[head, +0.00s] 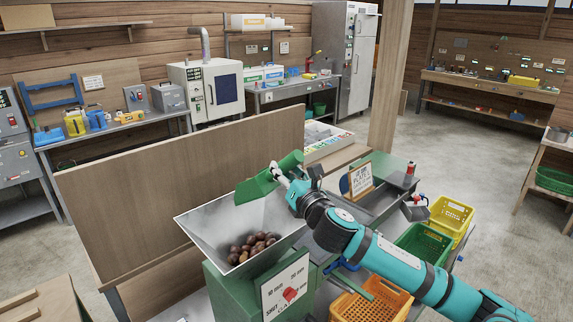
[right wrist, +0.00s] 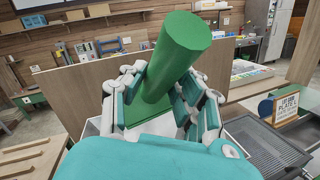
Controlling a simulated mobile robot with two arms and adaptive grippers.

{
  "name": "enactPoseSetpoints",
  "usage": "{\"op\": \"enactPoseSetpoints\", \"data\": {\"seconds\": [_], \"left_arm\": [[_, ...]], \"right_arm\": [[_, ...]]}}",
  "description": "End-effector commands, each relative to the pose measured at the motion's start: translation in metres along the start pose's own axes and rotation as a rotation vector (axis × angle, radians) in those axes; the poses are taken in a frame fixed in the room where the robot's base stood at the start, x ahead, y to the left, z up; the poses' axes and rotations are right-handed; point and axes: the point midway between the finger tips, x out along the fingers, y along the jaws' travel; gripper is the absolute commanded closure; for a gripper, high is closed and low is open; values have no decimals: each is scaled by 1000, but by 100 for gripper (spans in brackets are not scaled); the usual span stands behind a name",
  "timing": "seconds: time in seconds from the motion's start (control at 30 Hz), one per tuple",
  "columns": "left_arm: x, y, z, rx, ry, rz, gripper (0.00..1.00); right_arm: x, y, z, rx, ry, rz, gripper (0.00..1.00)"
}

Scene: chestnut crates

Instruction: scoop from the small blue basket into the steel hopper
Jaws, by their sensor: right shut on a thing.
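The steel hopper (head: 205,222) stands on a green machine in the head view, with several brown chestnuts (head: 254,246) lying in its bottom. My right gripper (head: 281,177) is shut on a green scoop (head: 258,188) above the hopper's far rim. The scoop is tilted, with its wide part over the hopper; I see no chestnuts in it. In the right wrist view the scoop's thick green handle (right wrist: 174,62) sits between the fingers. A bit of blue (head: 344,264) shows beside my right arm, mostly hidden; I cannot tell if it is the small blue basket. My left gripper is out of view.
A wooden panel (head: 180,185) stands behind the hopper. Right of it are an orange crate (head: 372,306), a green crate (head: 424,243) and a yellow crate (head: 452,213). A framed sign (head: 361,179) stands on the bench behind my right arm.

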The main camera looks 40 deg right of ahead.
Motion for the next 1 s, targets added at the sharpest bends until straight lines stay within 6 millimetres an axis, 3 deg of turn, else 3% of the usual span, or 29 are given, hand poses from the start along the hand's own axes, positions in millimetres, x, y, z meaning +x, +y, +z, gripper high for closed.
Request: {"op": "enactPoseSetpoints", "data": {"seconds": [0.03,0.5,1.0], "left_arm": [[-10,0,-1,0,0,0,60],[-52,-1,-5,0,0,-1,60],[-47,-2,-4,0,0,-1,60]], "right_arm": [[2,3,7,-5,4,-2,100],[20,18,17,-73,112,-42,100],[55,42,24,-184,308,-119,100]]}}
